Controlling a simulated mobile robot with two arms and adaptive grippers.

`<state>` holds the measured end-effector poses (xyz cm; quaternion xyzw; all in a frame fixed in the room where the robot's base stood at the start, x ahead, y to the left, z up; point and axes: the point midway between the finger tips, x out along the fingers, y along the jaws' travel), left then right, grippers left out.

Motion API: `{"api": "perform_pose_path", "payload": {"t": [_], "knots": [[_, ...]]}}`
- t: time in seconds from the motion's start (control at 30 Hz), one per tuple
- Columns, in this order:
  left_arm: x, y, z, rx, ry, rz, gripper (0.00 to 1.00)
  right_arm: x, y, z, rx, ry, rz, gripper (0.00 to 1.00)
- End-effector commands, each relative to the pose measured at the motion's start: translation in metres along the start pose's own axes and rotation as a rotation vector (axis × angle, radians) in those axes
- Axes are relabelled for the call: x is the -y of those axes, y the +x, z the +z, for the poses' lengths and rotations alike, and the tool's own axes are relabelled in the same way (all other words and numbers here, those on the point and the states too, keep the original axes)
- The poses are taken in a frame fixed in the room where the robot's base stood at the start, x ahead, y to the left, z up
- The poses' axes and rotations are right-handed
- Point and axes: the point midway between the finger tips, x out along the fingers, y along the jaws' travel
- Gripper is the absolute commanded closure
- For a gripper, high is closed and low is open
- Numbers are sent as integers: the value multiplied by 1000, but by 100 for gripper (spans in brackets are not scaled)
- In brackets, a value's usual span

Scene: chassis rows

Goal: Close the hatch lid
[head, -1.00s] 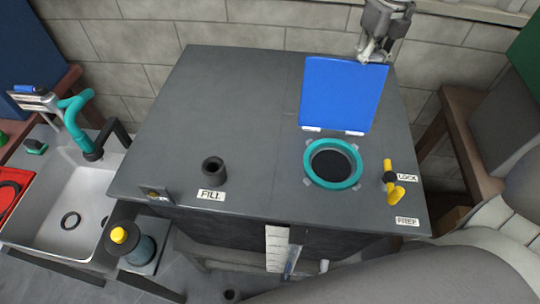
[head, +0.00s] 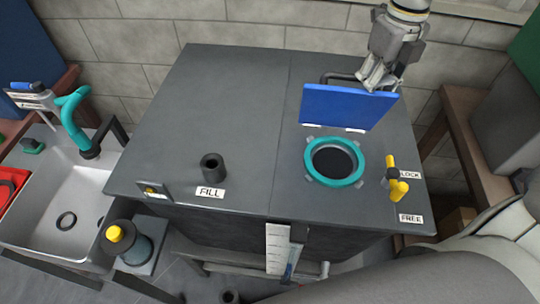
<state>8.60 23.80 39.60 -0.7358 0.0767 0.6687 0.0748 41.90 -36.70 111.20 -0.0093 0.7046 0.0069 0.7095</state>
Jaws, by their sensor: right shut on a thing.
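The blue hatch lid (head: 345,107) stands raised on its hinge behind the round opening (head: 332,162) with the teal rim (head: 312,148). Its broad face shows foreshortened, and a dark bar handle (head: 338,76) shows behind its top edge. My right gripper (head: 373,82) is at the lid's top right corner, by the right end of the handle, and is shut on the lid. The exact contact of its fingers is partly hidden behind the lid edge. My left gripper is not in view.
A yellow lever (head: 396,185) stands right of the opening, by LOCK and FREE labels. A sink (head: 60,190) is at left; a block wall (head: 230,30) lies behind.

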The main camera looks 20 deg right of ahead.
Motion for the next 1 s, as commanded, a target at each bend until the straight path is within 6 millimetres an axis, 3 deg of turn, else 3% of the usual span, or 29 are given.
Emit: {"api": "perform_pose_path", "payload": {"t": [0.03,0.27,1.0], "knots": [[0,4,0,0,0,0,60,3,8,-8,-20,3,-8,100],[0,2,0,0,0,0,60,0,2,-11,-16,4,-8,100],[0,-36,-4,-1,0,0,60,-2,-70,-8,-4,3,-6,100]]}}
